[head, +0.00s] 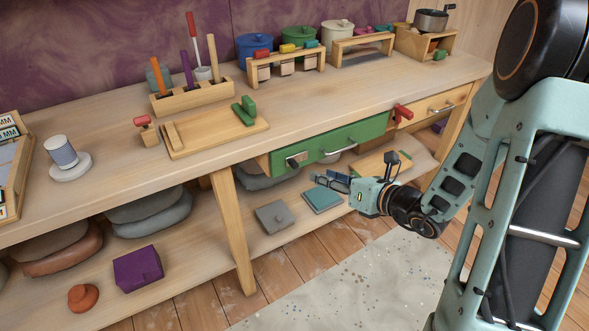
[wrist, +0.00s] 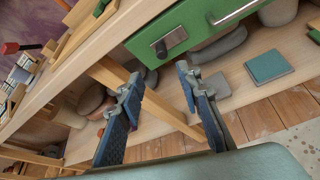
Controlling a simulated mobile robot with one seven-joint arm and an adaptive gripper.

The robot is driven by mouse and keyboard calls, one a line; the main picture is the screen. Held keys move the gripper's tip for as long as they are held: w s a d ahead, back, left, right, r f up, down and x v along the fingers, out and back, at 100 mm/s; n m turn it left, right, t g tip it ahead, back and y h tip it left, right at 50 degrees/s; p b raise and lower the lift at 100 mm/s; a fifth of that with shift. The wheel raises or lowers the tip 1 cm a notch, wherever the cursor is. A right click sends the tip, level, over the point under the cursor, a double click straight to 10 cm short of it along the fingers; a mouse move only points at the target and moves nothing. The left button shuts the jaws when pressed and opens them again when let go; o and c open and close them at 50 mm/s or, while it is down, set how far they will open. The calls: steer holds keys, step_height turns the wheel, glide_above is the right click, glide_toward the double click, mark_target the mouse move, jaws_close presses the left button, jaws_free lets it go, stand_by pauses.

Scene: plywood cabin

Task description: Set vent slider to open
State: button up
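No part is clearly marked as the vent slider. The likeliest is a flat wooden panel (head: 215,136) on the bench top with an upright green grip (head: 244,110) at its right end; I cannot tell its setting. In the wrist view, a green grip (wrist: 100,7) shows at the top edge. My gripper (head: 330,181) is below and right of the panel, in front of the bench and under the green drawer. In the wrist view my gripper (wrist: 157,78) has its two blue fingers wide apart with nothing between them.
The green drawer front (head: 330,143) has a dark knob (head: 298,160) and a bar handle, and sticks out above my gripper. A red lever (head: 402,113) is right of it. A bench leg (head: 232,230) stands left. The lower shelf holds a grey and a teal slab (head: 322,199).

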mark_target(297, 166)
steer(key=b+x, duration=0.2)
steer(key=x, duration=0.9)
steer(key=shift+d, duration=0.15)
jaws_close()
